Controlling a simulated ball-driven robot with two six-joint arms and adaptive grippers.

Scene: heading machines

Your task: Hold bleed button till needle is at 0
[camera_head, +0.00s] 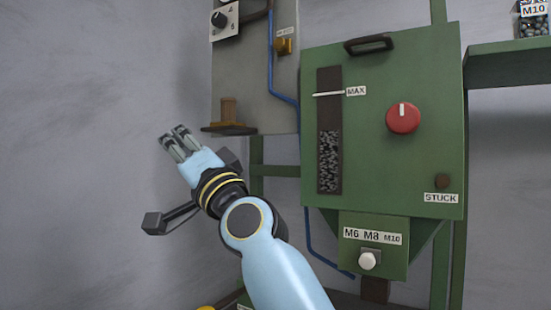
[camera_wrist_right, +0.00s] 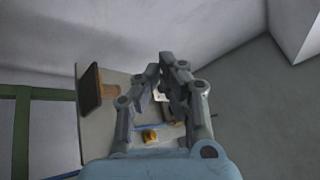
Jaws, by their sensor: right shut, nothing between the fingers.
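A small brass-yellow block (camera_head: 285,46), possibly the bleed button, sits under a white label on the grey panel (camera_head: 258,80) at the upper middle; the label is too small to read. A yellow piece that looks like it (camera_wrist_right: 152,136) shows low in the right wrist view. My right gripper (camera_head: 174,137) is shut and empty, left of and below the panel, apart from the block. My left gripper is not in view.
A brown block on a dark plate (camera_head: 228,128) juts from the panel's lower left, close to my right gripper. A green machine (camera_head: 380,120) with a red knob (camera_head: 403,118) fills the right. A blue hose (camera_head: 271,70) runs along the panel. Free room lies left, before the wall.

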